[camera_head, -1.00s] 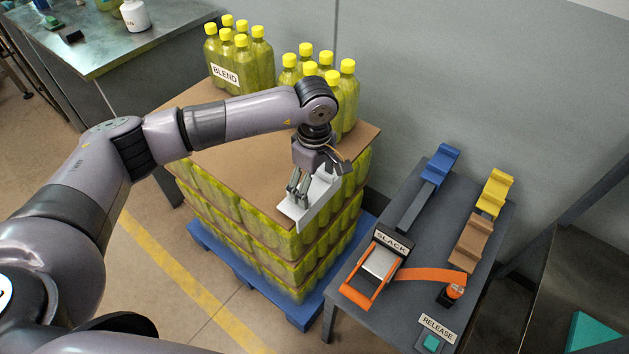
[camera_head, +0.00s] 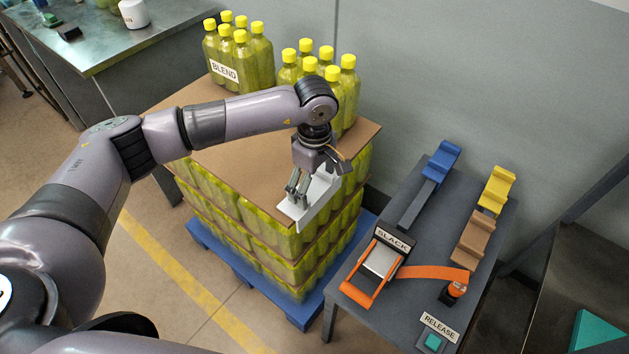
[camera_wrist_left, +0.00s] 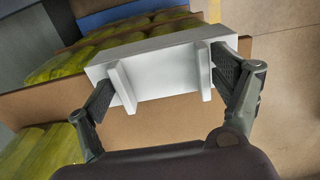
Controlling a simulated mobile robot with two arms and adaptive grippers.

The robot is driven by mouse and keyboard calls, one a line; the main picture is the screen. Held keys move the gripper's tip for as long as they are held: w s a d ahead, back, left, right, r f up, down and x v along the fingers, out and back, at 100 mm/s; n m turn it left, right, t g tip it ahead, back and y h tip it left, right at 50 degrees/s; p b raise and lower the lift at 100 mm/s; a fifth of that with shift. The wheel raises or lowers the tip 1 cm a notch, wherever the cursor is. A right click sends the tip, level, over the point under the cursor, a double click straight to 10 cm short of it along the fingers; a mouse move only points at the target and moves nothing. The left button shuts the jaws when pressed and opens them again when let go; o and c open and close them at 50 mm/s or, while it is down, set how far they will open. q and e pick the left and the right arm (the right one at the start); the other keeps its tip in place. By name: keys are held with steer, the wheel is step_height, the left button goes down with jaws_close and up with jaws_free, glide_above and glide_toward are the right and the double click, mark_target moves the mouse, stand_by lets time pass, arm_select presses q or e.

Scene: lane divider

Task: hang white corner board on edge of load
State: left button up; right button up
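The white corner board (camera_head: 318,199) sits at the front right corner edge of the load's top cardboard sheet (camera_head: 225,150). In the left wrist view the board (camera_wrist_left: 160,72) shows two raised ribs facing me and lies over the sheet's edge. My left gripper (camera_head: 298,188) is right at the board. In the left wrist view its two fingers (camera_wrist_left: 165,85) are spread wide, one outside each rib. A small gap shows at the right rib; the left fingertip is close to the left rib, and contact there is unclear. My right gripper is not in view.
Yellow-capped bottles (camera_head: 240,60) stand on the back of the load, which rests on a blue pallet (camera_head: 300,318). A grey side table (camera_head: 400,318) at right holds an orange ratchet (camera_head: 371,268), blue and yellow pieces, and a release button. A grey wall stands behind.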

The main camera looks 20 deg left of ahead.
arm_select(q)
steer(key=shift+o, duration=1.2)
step_height(320, 180, up, 12)
steer(key=shift+d, duration=0.1)
